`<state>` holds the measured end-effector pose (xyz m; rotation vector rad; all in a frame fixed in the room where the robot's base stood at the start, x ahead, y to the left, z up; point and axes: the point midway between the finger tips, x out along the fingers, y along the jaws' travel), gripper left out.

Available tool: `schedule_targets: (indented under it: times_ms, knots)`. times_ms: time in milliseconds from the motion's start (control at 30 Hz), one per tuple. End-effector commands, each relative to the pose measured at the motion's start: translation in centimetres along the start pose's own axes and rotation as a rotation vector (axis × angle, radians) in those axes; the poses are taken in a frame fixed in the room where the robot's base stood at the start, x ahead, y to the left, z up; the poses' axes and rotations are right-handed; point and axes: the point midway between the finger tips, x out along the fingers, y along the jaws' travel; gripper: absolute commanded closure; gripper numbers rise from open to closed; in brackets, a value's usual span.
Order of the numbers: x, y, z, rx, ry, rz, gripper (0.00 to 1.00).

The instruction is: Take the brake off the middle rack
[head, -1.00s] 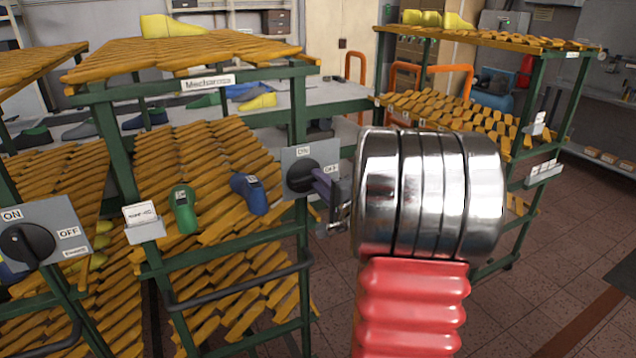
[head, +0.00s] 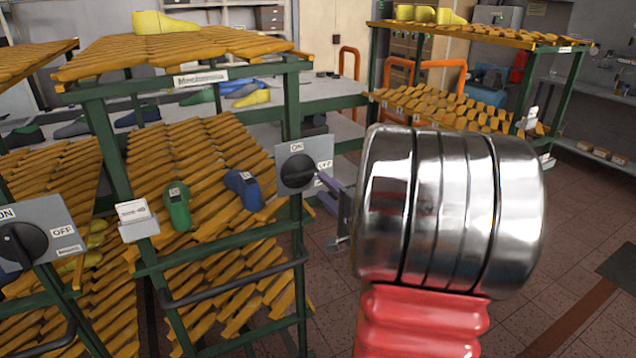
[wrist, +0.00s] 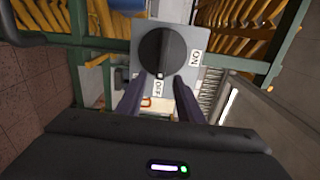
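The middle rack's brake switch is a black round knob (head: 298,171) on a grey plate (head: 283,147), with ON above and OFF at its right. In the wrist view the knob (wrist: 162,50) has its white mark turned to the OFF label. My gripper (wrist: 158,78) is open, its two purple-grey fingers apart in front of the plate, around the knob's OFF side. No grip on the knob shows; contact cannot be told. In the head view the gripper (head: 323,182) is just right of the plate, partly hidden by my arm. The middle rack (head: 180,93) has green posts and yellow slats.
The left rack has another switch (head: 22,245) with ON and OFF labels. A green last (head: 178,206) and a blue last (head: 244,190) lie on the middle rack's slats. A dark handrail (head: 235,284) crosses its front. Another rack (head: 480,36) stands at right. Tiled floor lies between.

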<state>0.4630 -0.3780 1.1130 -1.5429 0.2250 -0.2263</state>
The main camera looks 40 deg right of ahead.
Motion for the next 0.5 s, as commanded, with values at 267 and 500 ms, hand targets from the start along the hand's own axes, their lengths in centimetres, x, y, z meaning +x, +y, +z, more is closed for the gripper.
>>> schedule_targets:
  times_ms: [267, 500]
  knots:
    - [-4.8, 0.0, -0.1, 0.000, 0.004, 0.000, 0.66]
    - [-7.0, 0.1, 0.0, 0.000, 0.001, 0.000, 0.66]
